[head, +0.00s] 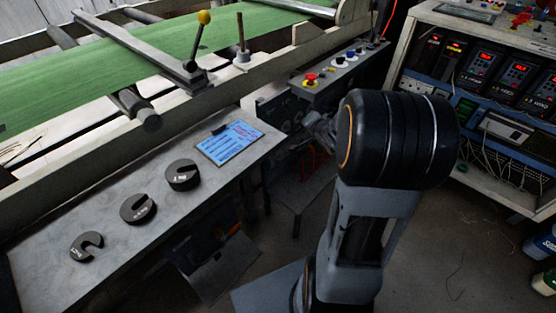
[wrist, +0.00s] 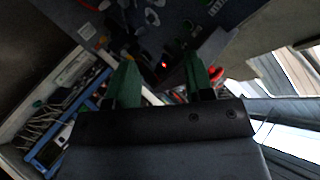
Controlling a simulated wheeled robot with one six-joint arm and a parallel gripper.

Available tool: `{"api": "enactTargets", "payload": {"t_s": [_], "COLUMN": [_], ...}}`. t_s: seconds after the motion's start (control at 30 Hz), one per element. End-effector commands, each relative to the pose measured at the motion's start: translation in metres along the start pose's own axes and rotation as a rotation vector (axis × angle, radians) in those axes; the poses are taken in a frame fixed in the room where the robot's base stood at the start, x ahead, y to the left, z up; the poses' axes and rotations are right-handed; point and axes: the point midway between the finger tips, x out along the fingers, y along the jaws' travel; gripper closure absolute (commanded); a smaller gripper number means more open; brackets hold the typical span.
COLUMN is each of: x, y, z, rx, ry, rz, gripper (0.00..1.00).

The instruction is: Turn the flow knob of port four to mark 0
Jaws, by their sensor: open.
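I cannot pick out the flow knob of port four or its marks in either view. The grey control box (head: 330,78) in the head view carries a red button on yellow (head: 310,79) and several small knobs, too small to read. Dark round fittings show below it, partly hidden by my arm. My gripper (wrist: 160,68) has two green fingers, spread apart with nothing held between them. Beyond the fingertips, the wrist view shows a dark area with a small red light (wrist: 164,65) and blurred fittings. My gripper is mostly hidden behind my arm in the head view.
A grey bench (head: 105,240) at left holds several slotted black weights and a blue card (head: 229,142). A green belt (head: 130,60) runs behind it. An instrument rack (head: 480,105) with red displays and loose cables stands at right. Bottles stand at the far right edge.

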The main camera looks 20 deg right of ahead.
Motion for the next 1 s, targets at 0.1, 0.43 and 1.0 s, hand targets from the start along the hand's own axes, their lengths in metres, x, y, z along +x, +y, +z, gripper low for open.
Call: {"api": "enactTargets", "payload": {"t_s": [0.1,0.43,1.0], "x": [0.045,0.068,0.101], "y": [0.033,0.075,0.044], "z": [0.025,0.077,0.107], "rx": [0.265,0.864,1.031], "ry": [-0.067,-0.519,-0.711], "rz": [-0.209,-0.54,-0.587], "gripper": [0.52,0.52,0.52]}}
